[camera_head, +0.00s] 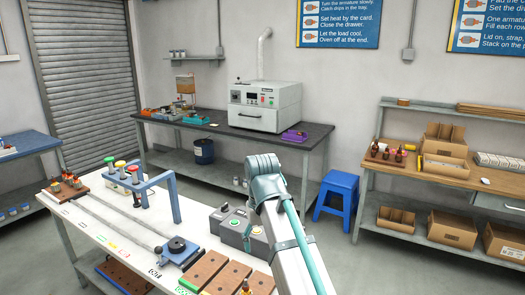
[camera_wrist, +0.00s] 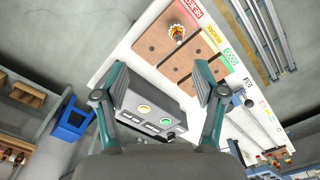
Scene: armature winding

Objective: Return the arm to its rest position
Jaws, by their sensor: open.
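My gripper (camera_wrist: 158,82) shows in the wrist view with its two teal fingers wide apart and nothing between them. It hangs above the white workbench, over the grey control box (camera_wrist: 152,108) with its round green and yellowish buttons. In the head view my arm (camera_head: 282,235) rises from the bottom edge and bends at its top, in front of part of the control box (camera_head: 236,226).
The white workbench (camera_head: 95,215) carries a blue frame (camera_head: 160,183), a blue-based device (camera_head: 177,250) and brown wooden blocks (camera_head: 203,271). An armature (camera_wrist: 178,33) stands on a block. An oven (camera_head: 265,105) stands on the back table; a blue stool (camera_head: 337,193) stands right of my arm.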

